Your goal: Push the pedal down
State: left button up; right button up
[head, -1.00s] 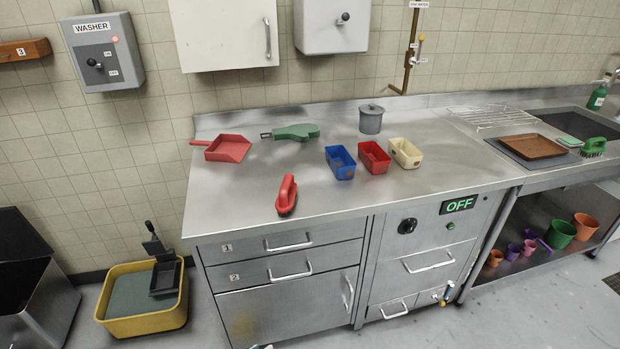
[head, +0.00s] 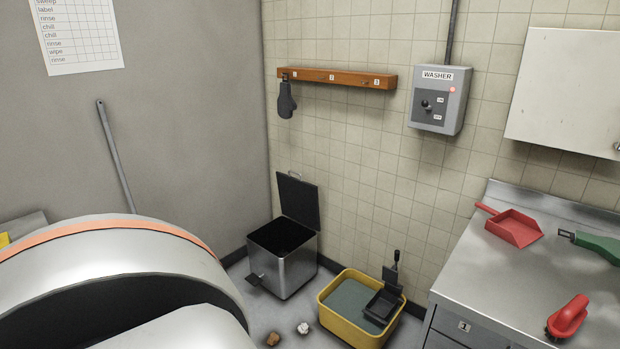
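A metal bin (head: 287,268) stands on the floor by the corner, in the middle of the head view. Its dark lid (head: 299,203) is up against the wall and the black inside shows. A small black pedal (head: 254,279) sticks out low at the bin's left front side. How far down it is, I cannot tell. Neither of my grippers is in view, and nothing visible touches the pedal.
A yellow mop bucket (head: 352,325) stands right of the bin, beside the steel counter (head: 470,279). A brown lump (head: 273,339) and a white lump (head: 304,328) lie on the floor before the bin. A large rounded pale shape with an orange band covers the lower left.

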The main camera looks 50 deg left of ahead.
aim_at(253, 278)
jog(key=u, duration=1.85)
jog(key=i+j+z, duration=0.15)
jog(key=j, duration=0.15)
jog(key=i+j+z, duration=0.15)
jog(key=j, duration=0.2)
jog(key=i+j+z, duration=0.15)
jog(key=j, duration=0.2)
jog(key=i+j+z, duration=0.15)
jog(key=j, duration=0.2)
jog(key=j+z, duration=0.15)
jog(key=j, duration=0.2)
jog(key=i+j, duration=0.35)
jog(key=i, duration=0.15)
jog(key=i+j, duration=0.35)
jog(key=i, duration=0.15)
